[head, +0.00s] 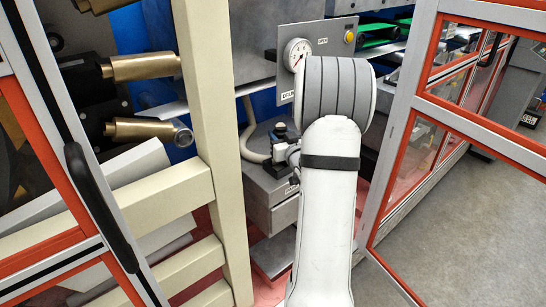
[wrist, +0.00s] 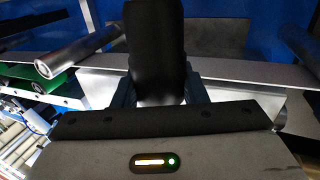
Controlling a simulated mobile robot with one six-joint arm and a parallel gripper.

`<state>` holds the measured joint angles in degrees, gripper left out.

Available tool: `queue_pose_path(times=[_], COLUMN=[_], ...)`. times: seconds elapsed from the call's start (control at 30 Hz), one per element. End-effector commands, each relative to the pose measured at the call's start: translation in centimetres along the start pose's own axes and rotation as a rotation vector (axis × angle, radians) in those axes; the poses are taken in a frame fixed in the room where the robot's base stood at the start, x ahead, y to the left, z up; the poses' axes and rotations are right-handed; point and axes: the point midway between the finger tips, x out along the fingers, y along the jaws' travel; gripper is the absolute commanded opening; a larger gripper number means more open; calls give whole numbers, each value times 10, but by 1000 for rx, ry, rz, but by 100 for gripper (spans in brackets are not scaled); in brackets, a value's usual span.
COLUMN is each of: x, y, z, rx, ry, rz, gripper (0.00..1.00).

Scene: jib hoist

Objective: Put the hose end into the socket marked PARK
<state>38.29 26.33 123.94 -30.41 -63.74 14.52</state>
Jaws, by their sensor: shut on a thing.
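My gripper (wrist: 158,95) is shut on a thick black cylindrical piece, which I take to be the hose end (wrist: 155,45). This piece stands up between the two fingers in the wrist view. No socket opening can be made out. Small labels sit on the gauge panel (head: 318,48) and on the grey box (head: 268,205), too small to read with certainty.
A cream frame post (head: 212,120) stands close on the left, with brass cylinders (head: 145,67) behind it. Orange-edged guard doors (head: 440,150) flank the opening. A metal cylinder (wrist: 80,50) lies left of the held piece in the wrist view. Open floor shows at lower right.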

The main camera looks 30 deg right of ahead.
Motion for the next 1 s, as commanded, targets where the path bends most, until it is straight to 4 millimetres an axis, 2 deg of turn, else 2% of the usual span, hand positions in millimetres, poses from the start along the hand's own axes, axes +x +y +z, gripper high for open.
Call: queue_pose_path(times=[0.03, 0.1, 0.27, 0.5, 0.93, 0.97, 1.0], x=[1, 2, 3, 3, 3, 3, 3], y=[-2, -4, -8, -10, -10, -10, -11], z=[11, 20, 31, 62, 69, 67, 67], rx=[2, 1, -1, 0, -2, -1, -1], ry=[-3, -2, 1, -1, 2, 1, 1], rz=[-4, -7, -13, -16, -17, -17, -17], gripper=[12, 12, 12, 12, 12, 41, 44])
